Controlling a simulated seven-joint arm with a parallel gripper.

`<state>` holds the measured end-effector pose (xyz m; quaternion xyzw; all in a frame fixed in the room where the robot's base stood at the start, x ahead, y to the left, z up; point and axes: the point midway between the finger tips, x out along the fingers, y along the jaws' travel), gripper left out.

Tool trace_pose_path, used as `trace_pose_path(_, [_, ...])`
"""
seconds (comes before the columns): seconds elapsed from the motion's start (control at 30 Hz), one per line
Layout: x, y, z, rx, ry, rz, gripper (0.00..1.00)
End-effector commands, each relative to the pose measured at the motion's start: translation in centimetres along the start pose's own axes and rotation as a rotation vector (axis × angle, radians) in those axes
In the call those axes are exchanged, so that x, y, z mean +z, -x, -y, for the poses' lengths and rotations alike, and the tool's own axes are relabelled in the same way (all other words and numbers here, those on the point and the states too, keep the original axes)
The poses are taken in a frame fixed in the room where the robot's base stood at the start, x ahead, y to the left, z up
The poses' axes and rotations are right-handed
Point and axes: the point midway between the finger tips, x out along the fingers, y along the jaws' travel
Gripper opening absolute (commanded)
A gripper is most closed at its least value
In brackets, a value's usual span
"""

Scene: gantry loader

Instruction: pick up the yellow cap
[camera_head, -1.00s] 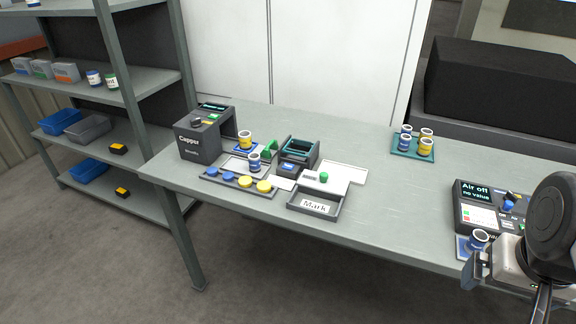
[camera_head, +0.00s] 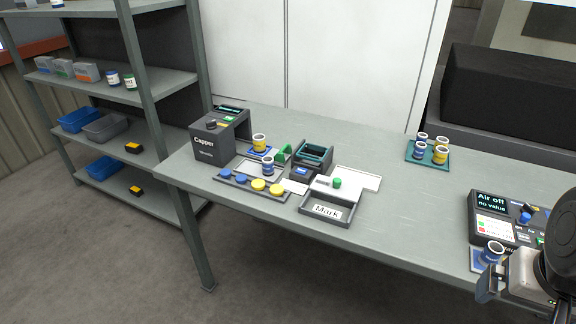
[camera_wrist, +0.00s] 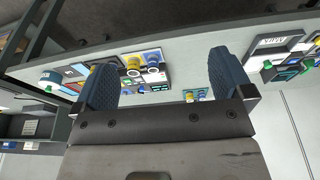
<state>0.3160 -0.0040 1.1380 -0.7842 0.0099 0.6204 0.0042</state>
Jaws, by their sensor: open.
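Two yellow caps, one (camera_head: 258,184) and another (camera_head: 277,189) at the right end, lie in a dark strip tray (camera_head: 213,178) at the table's front left. Two blue caps (camera_head: 233,176) lie to their left in the same tray. My gripper (camera_head: 488,284) is at the far right of the head view, partly cut off and well away from the caps. In the wrist view my gripper (camera_wrist: 165,80) has its two blue-grey fingers wide apart with nothing between them. I cannot make out the yellow caps for sure in the wrist view.
A capper (camera_head: 205,150) stands behind the tray; yellow-banded (camera_head: 260,144) and blue-banded (camera_head: 267,166) jars are close by. A tray marked Mark (camera_head: 352,222) is right of the caps. A control box (camera_head: 487,232) and a jar (camera_head: 491,253) are near my gripper.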

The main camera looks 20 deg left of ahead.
Motion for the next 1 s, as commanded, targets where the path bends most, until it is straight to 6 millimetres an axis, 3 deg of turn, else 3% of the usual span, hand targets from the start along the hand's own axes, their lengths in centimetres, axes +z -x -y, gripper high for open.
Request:
trace_pose_path(0.1, [0.0, 0.0, 0.0, 0.0, 0.0, 0.0, 0.98])
trace_pose_path(0.23, [0.0, 0.0, 0.0, 0.0, 0.0, 0.0, 0.8])
trace_pose_path(0.67, [-0.6, 0.1, 0.2, -0.002, 0.01, 0.002, 0.8])
trace_pose_path(0.87, [-3.0, 0.2, 1.4, -0.01, 0.053, 0.013, 0.8])
trace_pose_path(1.0, [-5.7, 0.3, 3.0, -0.019, 0.105, 0.024, 0.8])
